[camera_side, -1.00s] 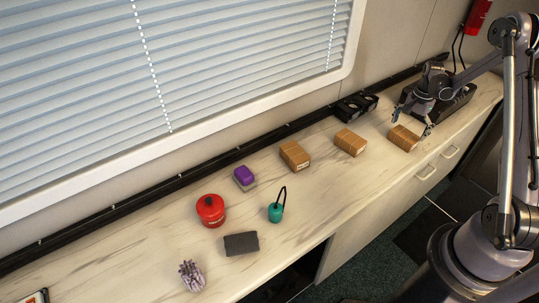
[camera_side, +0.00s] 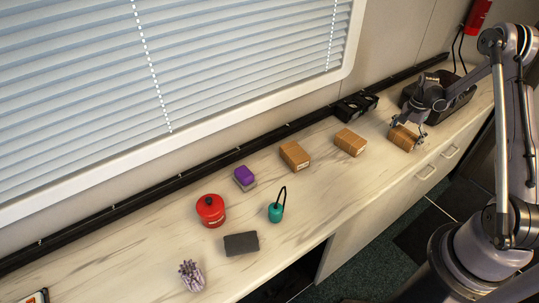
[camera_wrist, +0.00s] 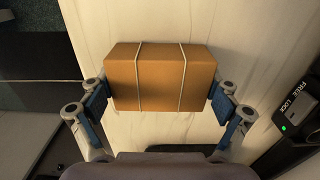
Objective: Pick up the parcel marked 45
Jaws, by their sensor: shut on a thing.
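My gripper (camera_wrist: 158,98) is shut on a brown cardboard parcel (camera_wrist: 160,78) tied with two light strings. Its blue-padded fingers press on the parcel's two ends in the wrist view. In the side view my gripper (camera_side: 407,130) is at this parcel (camera_side: 402,138), the rightmost of three on the counter. I cannot tell whether it is lifted off the counter. No number shows on the held parcel. A middle parcel (camera_side: 350,142) and a left parcel (camera_side: 295,156) stand apart from it. They bear small labels, too small to read.
A black tray (camera_side: 462,97) lies behind my gripper. A black device (camera_side: 355,106) stands by the wall. A purple block (camera_side: 244,176), red pot (camera_side: 210,210), teal item (camera_side: 276,211), grey block (camera_side: 241,243) and spiky ornament (camera_side: 191,276) are to the left on the counter (camera_side: 330,195).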

